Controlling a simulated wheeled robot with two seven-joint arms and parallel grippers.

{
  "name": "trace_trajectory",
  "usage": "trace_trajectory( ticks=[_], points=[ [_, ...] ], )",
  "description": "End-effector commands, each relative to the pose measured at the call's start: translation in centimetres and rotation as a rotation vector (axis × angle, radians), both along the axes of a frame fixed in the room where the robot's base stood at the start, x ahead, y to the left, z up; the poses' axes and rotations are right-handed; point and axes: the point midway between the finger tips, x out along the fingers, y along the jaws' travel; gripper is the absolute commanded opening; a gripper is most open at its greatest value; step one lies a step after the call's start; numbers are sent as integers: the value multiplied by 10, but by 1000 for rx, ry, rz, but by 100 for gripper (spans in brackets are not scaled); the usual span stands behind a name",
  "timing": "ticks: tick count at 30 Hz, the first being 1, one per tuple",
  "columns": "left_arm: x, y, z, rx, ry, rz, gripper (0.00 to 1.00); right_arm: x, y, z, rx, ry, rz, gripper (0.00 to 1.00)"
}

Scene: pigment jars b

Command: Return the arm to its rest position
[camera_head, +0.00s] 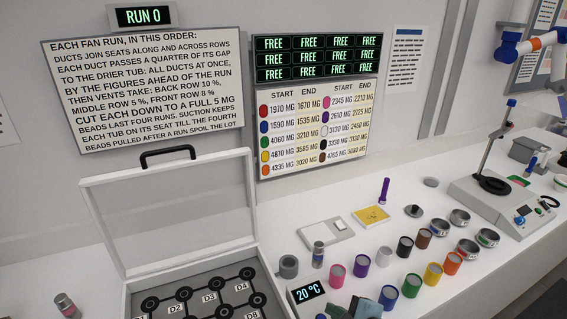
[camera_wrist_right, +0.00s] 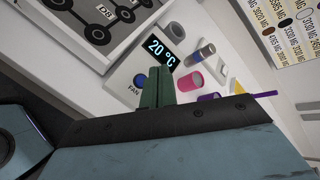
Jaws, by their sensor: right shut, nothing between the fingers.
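My right gripper (camera_head: 345,312) shows at the bottom edge of the head view, low in front of the pigment jars. In the right wrist view its green fingers (camera_wrist_right: 158,88) are together with nothing between them. They point toward the fan unit with the 20 °C display (camera_wrist_right: 163,50); whether they touch it I cannot tell. Most of the right arm is out of the head view. My left gripper is not in view.
Several coloured jars, including a pink one (camera_head: 337,275) and a blue one (camera_head: 388,297), stand close beyond the gripper. An open white case (camera_head: 262,262) with a seat grid is to the left. A stand (camera_head: 500,205) is at right.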

Motion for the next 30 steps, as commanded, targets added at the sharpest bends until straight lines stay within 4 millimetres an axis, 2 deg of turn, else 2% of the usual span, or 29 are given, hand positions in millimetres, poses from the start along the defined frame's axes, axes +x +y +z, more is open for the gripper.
trace_trajectory(
  ticks=[5, 12, 15, 21, 29, 30],
  points=[
    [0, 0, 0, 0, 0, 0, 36, -39, -3, -5, -304, -38, 214, 0],
    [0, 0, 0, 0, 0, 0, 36, -122, -26, -5, -904, -91, 731, 0],
    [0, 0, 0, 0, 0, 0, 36, -148, -37, -2, -1071, -97, 914, 0],
    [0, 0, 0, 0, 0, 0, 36, -187, -56, 8, -1278, -96, 1188, 0],
    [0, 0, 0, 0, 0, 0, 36, -226, -76, 24, -1439, -83, 1478, 0],
    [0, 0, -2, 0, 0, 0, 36, -229, -78, 19, -1450, -79, 1508, 0]
  ],
)
